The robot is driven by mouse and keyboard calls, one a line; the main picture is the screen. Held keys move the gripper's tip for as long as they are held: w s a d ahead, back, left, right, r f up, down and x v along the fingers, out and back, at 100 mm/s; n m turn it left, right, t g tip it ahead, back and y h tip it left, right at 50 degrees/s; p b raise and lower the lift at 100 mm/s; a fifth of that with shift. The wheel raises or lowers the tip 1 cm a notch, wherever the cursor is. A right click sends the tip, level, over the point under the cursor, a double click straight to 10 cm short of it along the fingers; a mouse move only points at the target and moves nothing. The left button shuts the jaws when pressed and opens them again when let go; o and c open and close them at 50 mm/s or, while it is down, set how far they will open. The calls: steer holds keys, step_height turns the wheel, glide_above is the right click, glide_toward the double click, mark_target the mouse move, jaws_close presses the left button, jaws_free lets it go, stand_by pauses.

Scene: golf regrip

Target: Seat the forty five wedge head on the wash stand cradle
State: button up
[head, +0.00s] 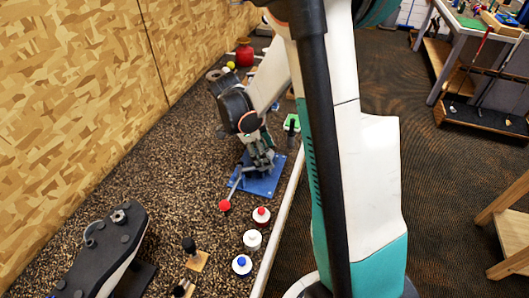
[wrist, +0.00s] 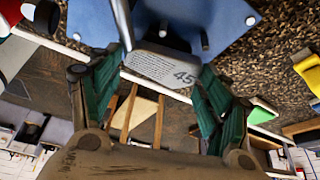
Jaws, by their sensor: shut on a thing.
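The blue wash stand (wrist: 215,14) is close by, with short posts beside the head; I cannot tell whether the head touches the cradle. In the head view my gripper (head: 261,160) is over the blue stand (head: 268,187), and the head cannot be made out there.
Bottles with red (head: 261,215), white (head: 252,240) and blue (head: 242,265) caps stand along the counter's right edge. A dark, padded device (head: 105,250) is at front left.

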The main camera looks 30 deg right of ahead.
steer(key=shift+f+b, duration=0.5)
steer(key=shift+b, duration=0.15)
stand_by(0.8)
steer(key=o, duration=1.1)
steer(key=shift+o, duration=0.2)
steer(key=shift+r, duration=0.1)
steer(key=shift+r+p, duration=2.25)
steer(key=shift+r, duration=1.15)
